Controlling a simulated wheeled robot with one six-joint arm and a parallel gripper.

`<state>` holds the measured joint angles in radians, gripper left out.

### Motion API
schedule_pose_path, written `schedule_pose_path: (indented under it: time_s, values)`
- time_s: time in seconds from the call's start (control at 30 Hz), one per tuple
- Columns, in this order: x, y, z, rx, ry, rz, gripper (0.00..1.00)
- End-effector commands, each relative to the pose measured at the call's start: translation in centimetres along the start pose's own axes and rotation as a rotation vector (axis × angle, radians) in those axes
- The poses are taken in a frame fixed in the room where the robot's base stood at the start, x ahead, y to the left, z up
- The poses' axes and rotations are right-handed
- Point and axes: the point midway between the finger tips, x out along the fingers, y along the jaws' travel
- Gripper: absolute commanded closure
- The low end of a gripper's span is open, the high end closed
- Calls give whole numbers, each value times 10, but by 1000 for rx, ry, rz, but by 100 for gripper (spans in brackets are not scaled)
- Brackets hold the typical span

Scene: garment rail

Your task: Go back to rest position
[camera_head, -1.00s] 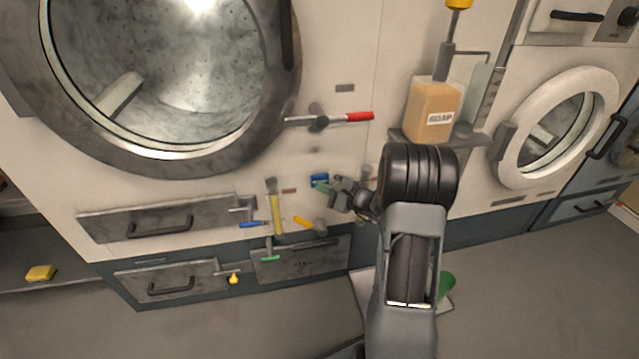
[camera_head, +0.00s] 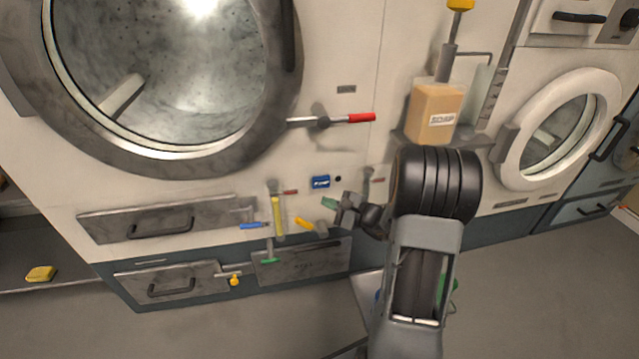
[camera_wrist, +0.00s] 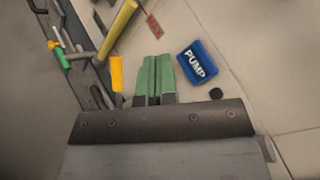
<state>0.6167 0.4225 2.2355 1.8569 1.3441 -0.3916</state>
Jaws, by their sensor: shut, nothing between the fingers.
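My gripper (camera_head: 329,203) is at the end of my arm in the head view, in front of the lower panel of the large machine. Its green fingertips also show in the wrist view (camera_wrist: 154,78), pressed together with nothing between them. A blue label marked PUMP (camera_head: 320,182) is on the panel just above the fingertips; in the wrist view the label (camera_wrist: 197,63) lies right of them. A small black round spot (camera_head: 338,179) sits beside the label. My fingers appear apart from the label and the nearby handles.
Left of my gripper are a yellow handle (camera_head: 278,216), a blue handle (camera_head: 253,226), an orange handle (camera_head: 304,223) and a green handle (camera_head: 269,261). A red-tipped lever (camera_head: 360,118) is above. A soap bottle (camera_head: 433,112) stands on a shelf behind my arm. Open floor (camera_head: 540,290) lies right.

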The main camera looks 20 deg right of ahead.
Motion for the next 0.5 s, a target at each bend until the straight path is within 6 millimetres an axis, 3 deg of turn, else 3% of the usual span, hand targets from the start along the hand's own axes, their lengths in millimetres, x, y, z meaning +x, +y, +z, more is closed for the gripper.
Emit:
schedule_pose_path:
  time_s: [0.17, 0.27, 0.37, 0.5]
  values:
    - [0, 0, 0, 0, 0, 0, 100]
    - [2, -4, 10, -10, -11, 21, 100]
    - [6, -11, 45, -46, -48, 105, 100]
    - [8, -22, 131, -170, -133, 347, 100]
